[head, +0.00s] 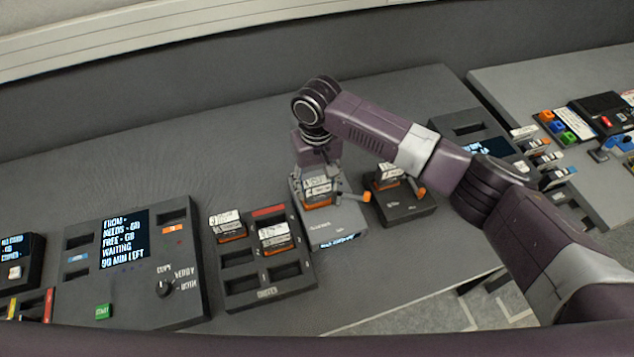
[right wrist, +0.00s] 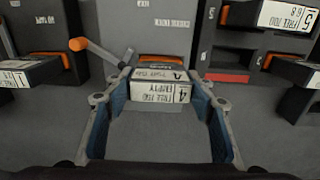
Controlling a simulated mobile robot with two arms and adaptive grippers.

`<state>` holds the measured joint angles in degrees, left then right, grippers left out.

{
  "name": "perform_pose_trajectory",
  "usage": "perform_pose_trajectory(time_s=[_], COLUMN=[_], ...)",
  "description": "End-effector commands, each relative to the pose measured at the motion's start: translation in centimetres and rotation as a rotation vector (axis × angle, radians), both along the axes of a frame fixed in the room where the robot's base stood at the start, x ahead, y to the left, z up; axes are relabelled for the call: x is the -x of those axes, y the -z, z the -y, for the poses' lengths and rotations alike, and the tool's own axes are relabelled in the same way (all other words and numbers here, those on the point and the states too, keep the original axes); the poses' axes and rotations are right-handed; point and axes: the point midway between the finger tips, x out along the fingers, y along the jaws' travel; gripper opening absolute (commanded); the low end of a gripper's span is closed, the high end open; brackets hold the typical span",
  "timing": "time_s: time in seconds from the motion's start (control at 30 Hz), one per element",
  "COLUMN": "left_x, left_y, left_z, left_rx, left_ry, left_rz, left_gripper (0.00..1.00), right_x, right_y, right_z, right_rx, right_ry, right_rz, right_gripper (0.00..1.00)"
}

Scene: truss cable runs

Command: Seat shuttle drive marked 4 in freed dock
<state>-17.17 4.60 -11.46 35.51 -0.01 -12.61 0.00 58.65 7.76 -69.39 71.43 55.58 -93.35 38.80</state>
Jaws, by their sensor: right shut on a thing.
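The shuttle drive marked 4 (right wrist: 160,92) has a white label reading EMPTY and shows between my right gripper's fingertips (right wrist: 164,78). In the head view the drive (head: 318,192) has an orange lower edge and is at the top of the light grey dock (head: 335,228). My right gripper (head: 319,170) comes down on it from above and is shut on it. Whether the drive is fully down in the dock is hidden. The dock's orange-tipped lever (head: 352,197) sticks out to the right; it also shows in the right wrist view (right wrist: 90,50). My left gripper is not in view.
A darker dock (head: 405,210) on the right holds another drive (head: 386,178). A rack (head: 265,290) on the left holds two drives (head: 228,227) (head: 273,237) and has empty slots. A console (head: 130,265) with a screen and knob stands further left. Bare table lies behind.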

Motion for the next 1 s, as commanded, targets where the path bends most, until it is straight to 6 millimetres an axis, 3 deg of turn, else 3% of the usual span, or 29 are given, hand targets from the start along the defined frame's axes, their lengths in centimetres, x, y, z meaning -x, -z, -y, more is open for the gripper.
perform_pose_trajectory(time_s=[1.0], left_x=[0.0], left_y=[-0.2], left_z=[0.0], left_rx=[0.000], left_ry=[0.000], left_rz=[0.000], left_gripper=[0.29], right_x=[0.0], right_y=[1.1], right_z=[0.0], right_rx=[0.000], right_ry=[0.000], right_rz=[0.001], right_gripper=[0.16])
